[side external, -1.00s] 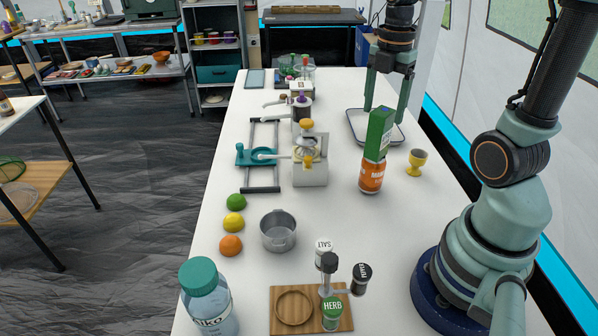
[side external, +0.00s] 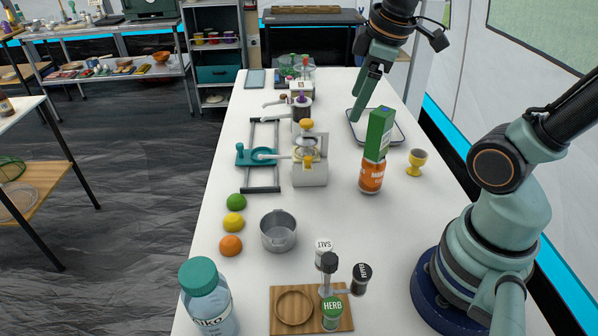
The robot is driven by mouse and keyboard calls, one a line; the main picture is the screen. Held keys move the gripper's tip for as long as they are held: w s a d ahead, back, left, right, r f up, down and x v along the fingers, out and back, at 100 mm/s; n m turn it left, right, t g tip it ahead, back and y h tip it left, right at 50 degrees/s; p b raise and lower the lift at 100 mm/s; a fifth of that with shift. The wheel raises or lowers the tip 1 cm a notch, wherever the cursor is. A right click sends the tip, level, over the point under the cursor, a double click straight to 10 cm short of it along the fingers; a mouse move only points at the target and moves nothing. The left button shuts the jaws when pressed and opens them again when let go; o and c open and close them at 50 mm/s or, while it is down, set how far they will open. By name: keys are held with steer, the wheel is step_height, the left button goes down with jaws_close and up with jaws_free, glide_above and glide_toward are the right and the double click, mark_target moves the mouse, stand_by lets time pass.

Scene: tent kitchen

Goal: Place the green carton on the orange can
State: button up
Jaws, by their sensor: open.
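The green carton (side external: 379,134) stands upright on top of the orange can (side external: 371,176), touching it, with a slight tilt. The can stands on the white table right of centre. My gripper (side external: 362,104) is open and empty. It is above and behind the carton, turned so that one finger largely covers the other, and appears apart from the carton.
A white tray (side external: 399,139) lies behind the carton and a yellow egg cup (side external: 417,161) stands to its right. A white press-like device (side external: 311,172) stands to the left. A metal pot (side external: 278,238) and a spice rack (side external: 338,312) are nearer. Table between can and pot is clear.

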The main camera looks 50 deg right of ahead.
steer(key=shift+s+a+f+m+t+y, duration=0.15)
steer(key=shift+a+m+t, duration=0.35)
steer(key=shift+a+m, duration=0.95)
steer(key=shift+s+a+f+m+t+y, duration=0.15)
steer(key=shift+a+m+t, duration=0.6)
steer(key=shift+m, duration=1.1)
steer(key=shift+a+r+g, duration=0.1)
steer(key=shift+a+g, duration=0.1)
steer(key=shift+g, duration=0.05)
